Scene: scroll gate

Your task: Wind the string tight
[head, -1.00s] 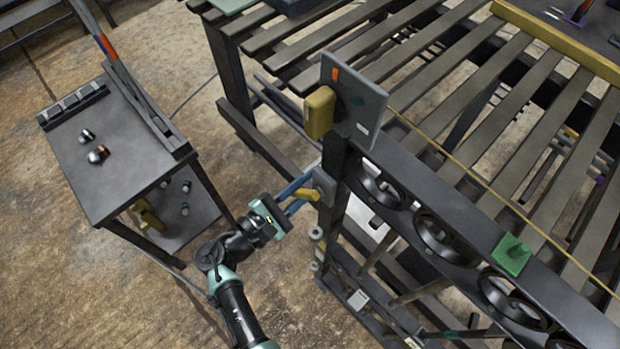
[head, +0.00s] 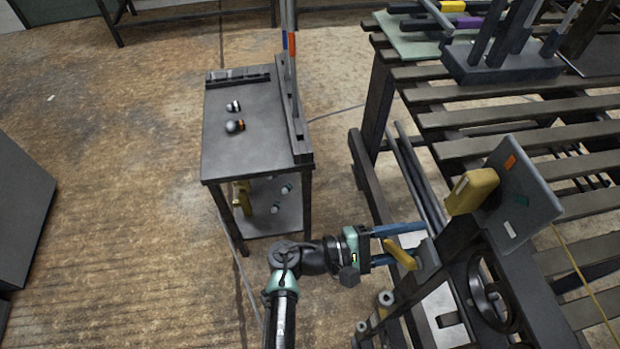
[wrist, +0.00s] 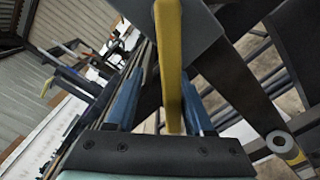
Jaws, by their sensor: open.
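A yellow lever (head: 400,252) sticks out from a small grey plate on the side of the dark frame. In the wrist view the lever (wrist: 170,60) runs up between my two blue fingers. My gripper (head: 418,242) is open around the lever, with visible space between the fingers and it; the gripper also shows in the wrist view (wrist: 160,80). Above and to the right, a yellow block handle (head: 472,191) sits on a tilted grey panel (head: 518,205) with an orange mark. A thin yellow string (head: 582,275) runs down the right edge of the head view. Its ends are out of view.
A dark handwheel (head: 490,290) is on the frame below the panel. A slatted table (head: 465,120) fills the upper right. A small dark side table (head: 245,155) with small knobs stands at the left. The floor (head: 120,200) on the left is clear.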

